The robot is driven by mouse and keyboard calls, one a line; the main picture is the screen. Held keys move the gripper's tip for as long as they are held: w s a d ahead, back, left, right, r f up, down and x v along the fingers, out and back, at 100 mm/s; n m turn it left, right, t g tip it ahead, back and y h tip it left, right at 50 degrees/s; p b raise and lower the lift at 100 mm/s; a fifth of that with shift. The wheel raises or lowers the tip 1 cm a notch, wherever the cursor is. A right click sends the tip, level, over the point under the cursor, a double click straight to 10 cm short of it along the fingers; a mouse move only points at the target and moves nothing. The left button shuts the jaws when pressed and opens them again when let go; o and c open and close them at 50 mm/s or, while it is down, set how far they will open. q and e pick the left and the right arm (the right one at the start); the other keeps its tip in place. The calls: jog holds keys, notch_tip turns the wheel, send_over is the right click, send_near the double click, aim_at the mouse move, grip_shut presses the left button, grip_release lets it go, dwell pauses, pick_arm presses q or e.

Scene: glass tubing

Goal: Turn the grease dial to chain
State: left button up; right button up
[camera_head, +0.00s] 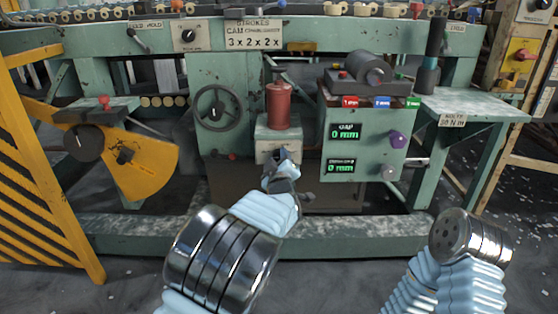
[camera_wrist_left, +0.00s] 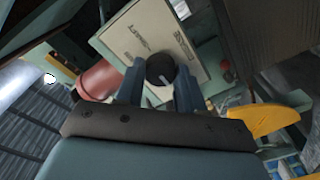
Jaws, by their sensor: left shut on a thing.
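The grease dial (camera_wrist_left: 160,69) is a round black knob with a pale pointer line, on a light plate (camera_wrist_left: 127,40) with small printed words too blurred to read for certain. In the left wrist view it sits between the two fingers of my left gripper (camera_wrist_left: 158,85), which is shut on it. In the head view my left gripper (camera_head: 281,161) is at the front of the pale box (camera_head: 262,134) under a red cylinder (camera_head: 279,105), and it hides the dial there. My right arm shows at the lower right, but its gripper is out of view.
A handwheel (camera_head: 217,108) is left of the red cylinder. A control box (camera_head: 362,150) with green displays and a purple knob (camera_head: 397,139) is close on the right. A yellow guard (camera_head: 145,160) stands at the left. A green beam (camera_head: 330,237) runs low across the front.

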pick_arm(q)
jog(key=m+p, duration=0.1)
jog(key=m, duration=0.2)
jog(key=shift+p, duration=0.35)
jog(key=m+p, duration=0.1)
jog(key=m, duration=0.1)
jog(key=shift+m, duration=0.4)
jog(key=m+p, duration=0.2)
jog(key=m, duration=0.4)
jog(key=shift+m+h, duration=0.3)
jog(key=m+p, duration=0.2)
jog(key=m, duration=0.4)
jog(key=shift+f, duration=0.1)
jog(key=m, duration=0.6)
jog(key=shift+f+h, duration=0.1)
jog(key=shift+h, duration=0.3)
jog(key=o, duration=1)
